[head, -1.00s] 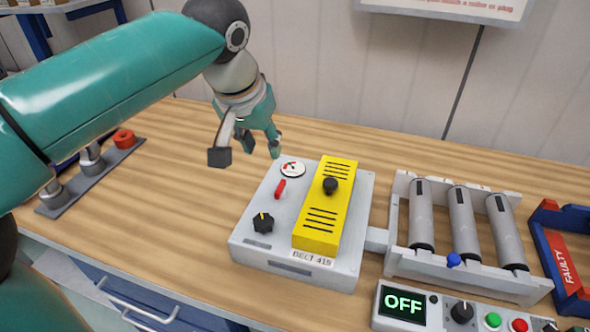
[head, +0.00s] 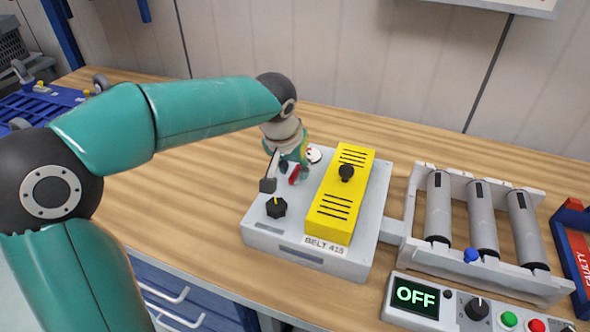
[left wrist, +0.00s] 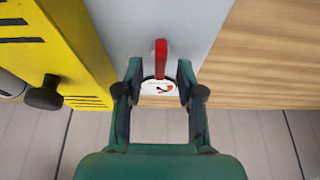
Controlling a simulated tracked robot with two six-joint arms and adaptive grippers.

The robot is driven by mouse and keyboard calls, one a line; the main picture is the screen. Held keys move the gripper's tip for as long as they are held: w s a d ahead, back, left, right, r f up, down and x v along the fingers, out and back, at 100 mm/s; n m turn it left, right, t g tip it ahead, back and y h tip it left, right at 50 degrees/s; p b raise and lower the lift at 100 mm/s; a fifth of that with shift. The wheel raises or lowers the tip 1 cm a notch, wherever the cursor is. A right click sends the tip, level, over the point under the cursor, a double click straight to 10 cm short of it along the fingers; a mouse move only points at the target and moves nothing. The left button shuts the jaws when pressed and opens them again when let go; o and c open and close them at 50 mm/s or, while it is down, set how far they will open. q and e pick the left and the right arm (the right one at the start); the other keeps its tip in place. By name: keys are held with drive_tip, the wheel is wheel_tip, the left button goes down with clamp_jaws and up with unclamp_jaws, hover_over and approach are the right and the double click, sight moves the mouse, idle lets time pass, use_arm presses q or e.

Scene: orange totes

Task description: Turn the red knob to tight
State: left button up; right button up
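The red knob (head: 294,174) is a small lever on top of the grey box (head: 258,230), left of the yellow cover. In the left wrist view the red knob (left wrist: 160,58) points along the box top, with the round white gauge (left wrist: 157,88) just beyond it. My left gripper (left wrist: 159,70) is open, with one finger on each side of the knob and a gap on both sides. In the head view the left gripper (head: 285,176) is low over the knob and partly hides it and the gauge (head: 314,154). My right gripper is not in view.
The yellow cover (head: 342,197) with a black knob stands right beside the red knob. A black dial (head: 276,207) sits in front. Rollers (head: 484,220) and a control panel reading OFF (head: 417,296) stand to the right. The table left of the box is clear.

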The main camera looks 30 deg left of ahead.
use_arm(q)
drive_tip(key=shift+w+f, duration=0.2)
drive_tip(key=shift+f, duration=0.3)
clamp_jaws()
